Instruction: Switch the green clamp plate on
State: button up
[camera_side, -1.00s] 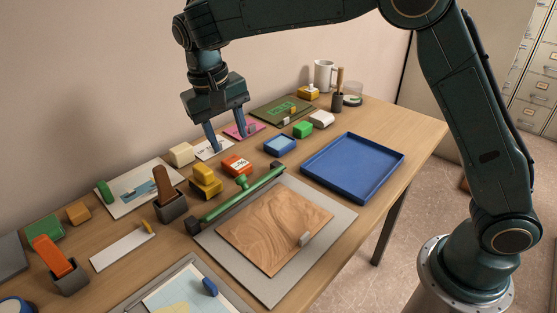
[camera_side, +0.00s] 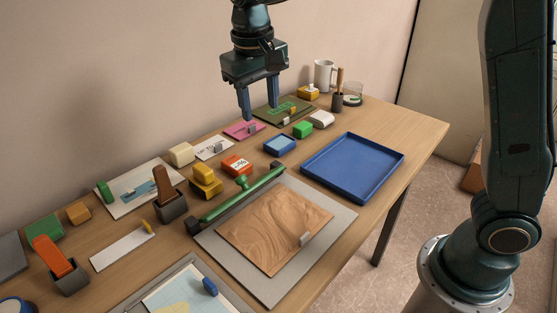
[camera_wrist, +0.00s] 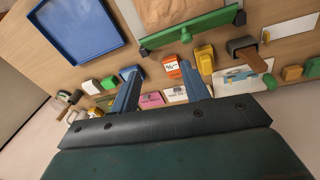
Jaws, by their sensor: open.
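A green bar with a knob (camera_side: 241,182), which looks like the green clamp plate, spans the back-left edge of a grey board under a wood-grain sheet (camera_side: 270,225). Dark blocks sit at its ends. The bar also shows at the top of the wrist view (camera_wrist: 205,25). Whether it is on or off I cannot tell. A dark green plate (camera_side: 268,110) with a small yellow piece lies at the back, partly hidden by my gripper. My gripper (camera_side: 260,112) is open and empty, above the table's back edge; its fingers also show in the wrist view (camera_wrist: 161,72).
A blue tray (camera_side: 352,165) takes up the right part of the table. A pink plate (camera_side: 243,130), yellow blocks (camera_side: 206,181), an orange-red box (camera_side: 236,165) and a blue box (camera_side: 280,144) stand between bar and wall. A mug (camera_side: 324,73) stands at the far back.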

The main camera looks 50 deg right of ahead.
jog(key=s+d+r+n+t, duration=0.1)
jog(key=s+d, duration=0.2)
jog(key=s, duration=0.4)
jog(key=s+d+r+n+t+y, duration=0.1)
jog(key=s+d, duration=0.3)
jog(key=s, duration=0.3)
jog(key=shift+s+r+n+t+y, duration=0.25)
jog(key=shift+s+n+t+y, duration=0.05)
jog(key=shift+t, duration=0.1)
jog(key=shift+c, duration=0.3)
